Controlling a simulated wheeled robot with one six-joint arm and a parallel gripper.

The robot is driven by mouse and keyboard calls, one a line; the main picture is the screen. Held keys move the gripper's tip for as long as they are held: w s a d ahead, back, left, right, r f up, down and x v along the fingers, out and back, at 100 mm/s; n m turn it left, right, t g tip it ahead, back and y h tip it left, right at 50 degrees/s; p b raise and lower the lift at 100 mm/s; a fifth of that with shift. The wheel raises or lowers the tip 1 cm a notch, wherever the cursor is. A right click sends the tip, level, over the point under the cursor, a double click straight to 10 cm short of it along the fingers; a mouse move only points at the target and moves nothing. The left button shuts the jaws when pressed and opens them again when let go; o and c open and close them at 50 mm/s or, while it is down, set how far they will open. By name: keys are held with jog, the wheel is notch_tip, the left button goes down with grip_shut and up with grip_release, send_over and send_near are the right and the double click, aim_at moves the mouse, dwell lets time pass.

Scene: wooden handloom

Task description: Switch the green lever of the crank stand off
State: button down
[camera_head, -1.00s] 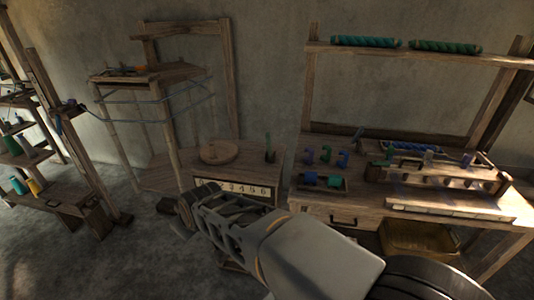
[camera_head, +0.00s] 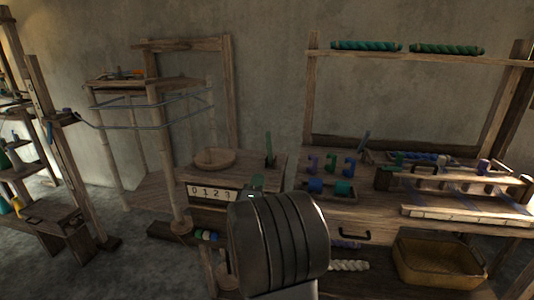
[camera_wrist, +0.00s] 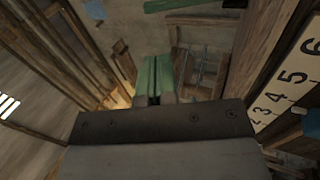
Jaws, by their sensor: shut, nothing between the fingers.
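The crank stand (camera_head: 181,163) is a low wooden bench with a number plate (camera_head: 210,193) on its front. Its green lever (camera_head: 268,149) stands upright at the right end of the top, beside a round wooden dish. In the wrist view a green bar, probably this lever (camera_wrist: 205,20), crosses the top edge, and the number plate (camera_wrist: 285,82) is at the right. My gripper (camera_wrist: 154,62) is shut and empty, its green fingers side by side, apart from the bar. In the head view my arm hides most of it; a green bit shows before the plate.
The round dish (camera_head: 214,159) sits on the stand. To the right, a workbench (camera_head: 375,220) carries spools and a wooden rack, with a basket (camera_head: 438,258) below. A tall wooden frame (camera_head: 164,150) rises at the left of the stand. Bare wall shows behind the lever.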

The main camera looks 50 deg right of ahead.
aim_at(268, 141)
jog(key=shift+d+r, duration=0.1)
dwell(0.3)
jog(key=p+x, duration=0.1)
jog(key=x, duration=1.2)
jog(key=shift+w+d+r, duration=0.1)
jog(key=shift+w+d, duration=0.05)
jog(key=shift+d, duration=0.2)
